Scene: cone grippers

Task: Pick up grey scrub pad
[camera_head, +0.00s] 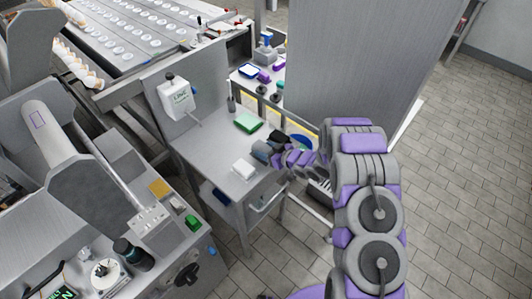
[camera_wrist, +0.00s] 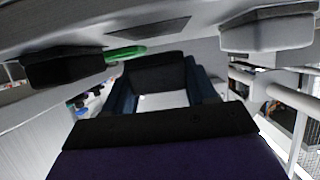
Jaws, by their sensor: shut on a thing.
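My gripper (camera_wrist: 165,90) reaches in over the grey worktable from the right, low near its right edge. In the wrist view its blue-sided fingers are shut on a dark grey block, which I take for the grey scrub pad (camera_wrist: 157,74). In the head view the pad and the fingertips merge into one dark patch, and I cannot tell whether the pad touches the tabletop. A green pad (camera_head: 248,122) lies farther back on the table, and it shows in the wrist view (camera_wrist: 125,53). A whitish pad (camera_head: 243,168) lies nearer the front.
A grey worktable (camera_head: 205,150) carries a white dispenser (camera_head: 177,97) on its back panel and a small dark cup (camera_head: 231,103). Another dark block (camera_wrist: 65,70) shows in the wrist view. A tall grey panel (camera_head: 350,60) stands behind my arm. Tiled floor (camera_head: 470,180) is clear at right.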

